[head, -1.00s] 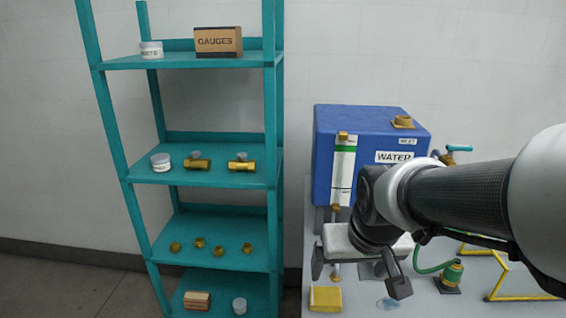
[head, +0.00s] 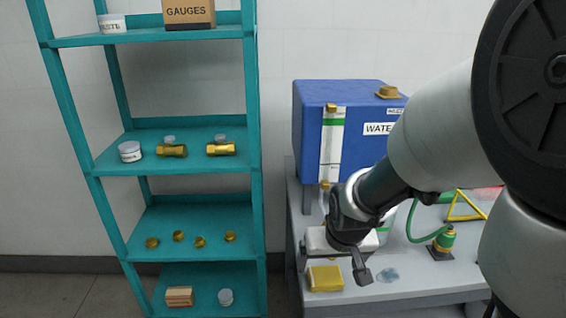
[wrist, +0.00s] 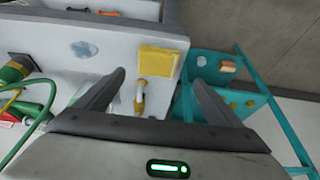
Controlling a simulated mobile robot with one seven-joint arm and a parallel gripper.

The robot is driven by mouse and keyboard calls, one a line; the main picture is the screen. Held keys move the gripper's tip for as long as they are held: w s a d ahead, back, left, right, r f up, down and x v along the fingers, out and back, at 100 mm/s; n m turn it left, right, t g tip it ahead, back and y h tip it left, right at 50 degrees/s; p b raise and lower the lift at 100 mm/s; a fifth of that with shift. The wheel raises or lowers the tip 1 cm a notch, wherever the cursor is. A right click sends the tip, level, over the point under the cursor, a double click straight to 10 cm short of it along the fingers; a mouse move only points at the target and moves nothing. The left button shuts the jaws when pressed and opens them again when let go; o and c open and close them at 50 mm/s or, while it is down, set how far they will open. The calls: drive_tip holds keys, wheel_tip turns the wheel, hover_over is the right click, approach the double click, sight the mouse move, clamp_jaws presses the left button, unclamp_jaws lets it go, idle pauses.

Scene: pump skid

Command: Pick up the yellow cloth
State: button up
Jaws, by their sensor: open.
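The yellow cloth (head: 325,278) is a folded, flat rectangle lying on the grey skid top, near its front left edge. In the wrist view the cloth (wrist: 158,60) is beyond my fingertips, roughly centred between them. My gripper (wrist: 158,82) is open and empty, with its fingers spread to either side. In the head view my gripper (head: 332,264) is above and behind the cloth, apart from it as far as I can tell. My arm hides part of the skid behind it.
A blue water tank (head: 308,130) stands behind my gripper. A brass fitting (wrist: 140,92) shows between my fingers. A bluish patch (head: 388,275) lies right of the cloth. A green hose (head: 412,228) and yellow frame (head: 465,207) are farther right. A teal shelf (head: 255,190) stands left.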

sight(326, 276)
drive_tip(key=x, duration=0.2)
drive_tip(key=b+x, duration=0.1)
drive_tip(key=x, duration=0.5)
drive_tip(key=shift+w+d+f, duration=0.15)
drive_tip(key=shift+d+f, duration=0.05)
drive_tip(key=shift+d, duration=0.05)
drive_tip(key=c, duration=1.1)
wheel_tip(326, 276, up, 10)
drive_tip(key=shift+r+p, duration=0.1)
drive_tip(key=shift+p, duration=0.75)
drive_tip(key=shift+c, duration=0.2)
drive_tip(key=shift+o, duration=0.8)
drive_tip(key=shift+c, duration=0.3)
